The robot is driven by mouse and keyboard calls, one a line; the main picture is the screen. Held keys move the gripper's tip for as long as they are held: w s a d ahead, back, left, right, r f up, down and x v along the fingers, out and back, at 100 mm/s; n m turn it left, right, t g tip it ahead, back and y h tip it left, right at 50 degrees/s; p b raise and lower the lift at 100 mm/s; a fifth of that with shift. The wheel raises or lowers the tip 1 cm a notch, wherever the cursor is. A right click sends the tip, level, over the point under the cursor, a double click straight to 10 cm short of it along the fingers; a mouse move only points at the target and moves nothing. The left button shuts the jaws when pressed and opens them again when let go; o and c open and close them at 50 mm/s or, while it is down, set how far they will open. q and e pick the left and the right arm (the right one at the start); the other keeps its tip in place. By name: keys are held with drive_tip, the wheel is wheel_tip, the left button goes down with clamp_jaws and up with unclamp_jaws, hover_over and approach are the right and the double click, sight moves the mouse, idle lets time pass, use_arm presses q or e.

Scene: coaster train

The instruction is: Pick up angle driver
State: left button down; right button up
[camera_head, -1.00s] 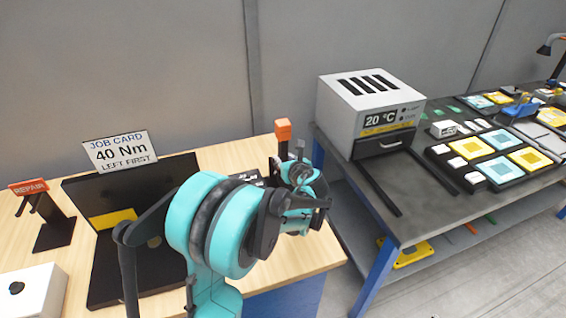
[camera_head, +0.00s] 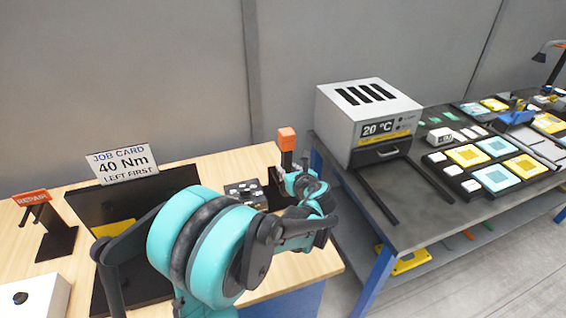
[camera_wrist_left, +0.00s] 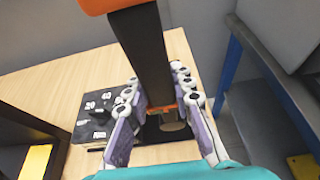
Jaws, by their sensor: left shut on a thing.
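The angle driver is a dark upright tool with an orange top (camera_head: 287,139), near the right end of the wooden bench. In the left wrist view its dark body (camera_wrist_left: 148,55) runs down between the fingers, with the orange end at the top edge. My left gripper (camera_head: 297,182) is shut on the driver; its pale fingers (camera_wrist_left: 166,115) lie on either side of the body in the wrist view. The driver's lower end is partly hidden by the gripper, and I cannot tell whether it is clear of its dark base. My right gripper is not in view.
A dark block with white labels (camera_head: 244,193) stands just left of the driver. A job card (camera_head: 122,163) and a repair stand (camera_head: 55,232) are farther left. A grey oven (camera_head: 368,120) sits on the grey table (camera_head: 440,215) to the right.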

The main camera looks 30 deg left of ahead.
use_arm(q)
drive_tip(key=s+d+p, duration=0.2)
drive_tip(key=s+d, duration=0.7)
drive_tip(key=d, duration=0.1)
drive_tip(key=shift+d, duration=0.2)
drive_tip(key=c, duration=1.9)
unclamp_jaws()
clamp_jaws()
